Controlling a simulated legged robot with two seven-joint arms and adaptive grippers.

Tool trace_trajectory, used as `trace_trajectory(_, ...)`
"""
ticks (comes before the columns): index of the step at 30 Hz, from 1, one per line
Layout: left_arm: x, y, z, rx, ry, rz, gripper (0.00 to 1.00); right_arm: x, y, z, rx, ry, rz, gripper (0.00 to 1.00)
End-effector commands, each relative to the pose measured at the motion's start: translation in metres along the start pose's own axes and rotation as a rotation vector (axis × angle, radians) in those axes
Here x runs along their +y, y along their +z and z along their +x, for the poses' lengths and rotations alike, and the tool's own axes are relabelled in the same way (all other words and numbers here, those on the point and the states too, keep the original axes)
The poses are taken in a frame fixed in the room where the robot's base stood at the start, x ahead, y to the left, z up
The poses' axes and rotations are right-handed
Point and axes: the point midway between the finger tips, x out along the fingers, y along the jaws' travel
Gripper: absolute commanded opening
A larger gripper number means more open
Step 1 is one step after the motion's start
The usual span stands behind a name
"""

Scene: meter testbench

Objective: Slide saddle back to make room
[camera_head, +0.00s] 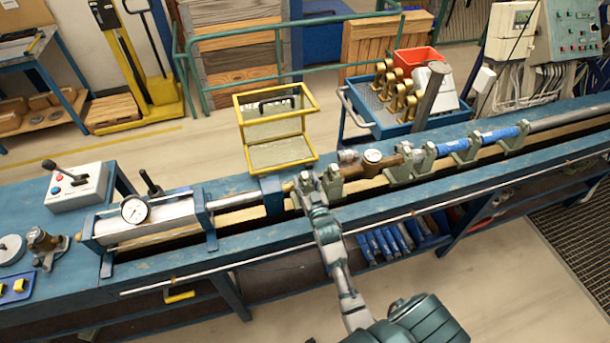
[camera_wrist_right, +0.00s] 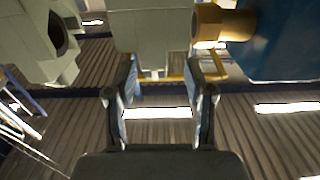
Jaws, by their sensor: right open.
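My right gripper (camera_head: 308,184) is at the bench rail, with its arm reaching in from the bottom of the head view. In the right wrist view its two fingers (camera_wrist_right: 162,92) are apart. A grey-green saddle block (camera_wrist_right: 153,38) stands just beyond and between the fingertips; I cannot tell whether they touch it. In the head view a grey-green saddle (camera_head: 333,187) shows right beside the gripper, which hides part of this area. Another grey-green saddle with a round hole (camera_wrist_right: 38,42) is at the left of the wrist view. My left gripper is not in view.
A blue block (camera_head: 271,194) with a brass fitting (camera_wrist_right: 222,24) stands close to the gripper. A brass meter (camera_head: 372,158) and blue pipe pieces (camera_head: 453,147) lie along the rail to the right. A yellow-framed guard (camera_head: 312,130) stands behind. The dial cylinder (camera_head: 160,218) is left.

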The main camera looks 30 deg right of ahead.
Motion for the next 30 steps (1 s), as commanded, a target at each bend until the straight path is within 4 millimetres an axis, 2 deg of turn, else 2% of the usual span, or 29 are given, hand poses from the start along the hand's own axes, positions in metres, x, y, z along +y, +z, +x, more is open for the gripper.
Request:
trace_trajectory(3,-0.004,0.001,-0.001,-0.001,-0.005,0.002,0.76,0.003,0.001,0.015,-0.001,0.001,0.002,0.53)
trace_trajectory(6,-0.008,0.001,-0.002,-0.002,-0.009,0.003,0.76,0.005,0.002,0.022,-0.002,0.001,0.003,0.53)
trace_trajectory(17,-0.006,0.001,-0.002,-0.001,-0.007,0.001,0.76,0.005,0.002,0.026,-0.002,0.001,0.004,0.53)
trace_trajectory(21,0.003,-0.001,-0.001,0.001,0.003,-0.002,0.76,0.004,0.001,0.025,-0.001,0.0,0.002,0.21)
trace_trajectory(24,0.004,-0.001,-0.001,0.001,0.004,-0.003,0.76,0.002,0.001,0.025,-0.001,0.0,0.001,0.0)
trace_trajectory(29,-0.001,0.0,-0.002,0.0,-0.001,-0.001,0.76,0.003,0.0,0.025,0.001,0.0,0.002,0.0)
trace_trajectory(30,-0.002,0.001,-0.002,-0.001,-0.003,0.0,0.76,0.004,0.0,0.025,0.001,0.0,0.002,0.32)
